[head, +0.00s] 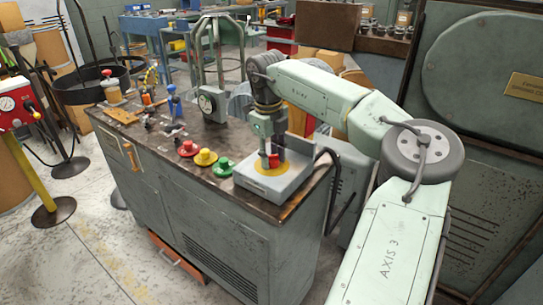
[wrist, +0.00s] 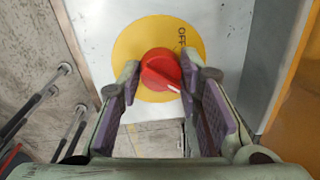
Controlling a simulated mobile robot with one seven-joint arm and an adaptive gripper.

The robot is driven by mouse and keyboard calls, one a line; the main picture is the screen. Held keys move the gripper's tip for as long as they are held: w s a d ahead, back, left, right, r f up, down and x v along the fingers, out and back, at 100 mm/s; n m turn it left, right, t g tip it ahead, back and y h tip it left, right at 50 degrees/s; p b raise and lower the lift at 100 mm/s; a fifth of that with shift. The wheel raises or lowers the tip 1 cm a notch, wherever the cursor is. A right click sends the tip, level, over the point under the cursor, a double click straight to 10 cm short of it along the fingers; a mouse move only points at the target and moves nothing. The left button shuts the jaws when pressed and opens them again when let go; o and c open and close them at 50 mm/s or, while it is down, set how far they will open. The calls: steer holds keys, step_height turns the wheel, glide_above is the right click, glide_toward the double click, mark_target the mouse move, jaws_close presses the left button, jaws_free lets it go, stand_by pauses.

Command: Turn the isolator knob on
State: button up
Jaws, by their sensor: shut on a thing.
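The isolator knob is red and round with a white pointer mark; it shows in the wrist view (wrist: 160,68) and in the head view (head: 274,161). It sits on a yellow disc (wrist: 128,45) with the word OFF printed at its upper right. In the wrist view the white mark points to the lower right, away from that word. The disc is on top of a pale grey isolator box (head: 290,185) at the near right corner of the bench. My gripper (wrist: 160,82) reaches down from above and is shut on the knob, one finger on each side.
Red, yellow and green push buttons (head: 206,157) stand left of the box on the dark bench top (head: 150,136). A dial gauge stand (head: 208,102) is behind them. Hand tools lie farther left.

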steer(key=shift+m, duration=0.5)
steer(key=o, duration=1.1)
steer(key=shift+o, duration=0.2)
step_height(320, 180, up, 12)
steer(key=shift+s+a, duration=0.3)
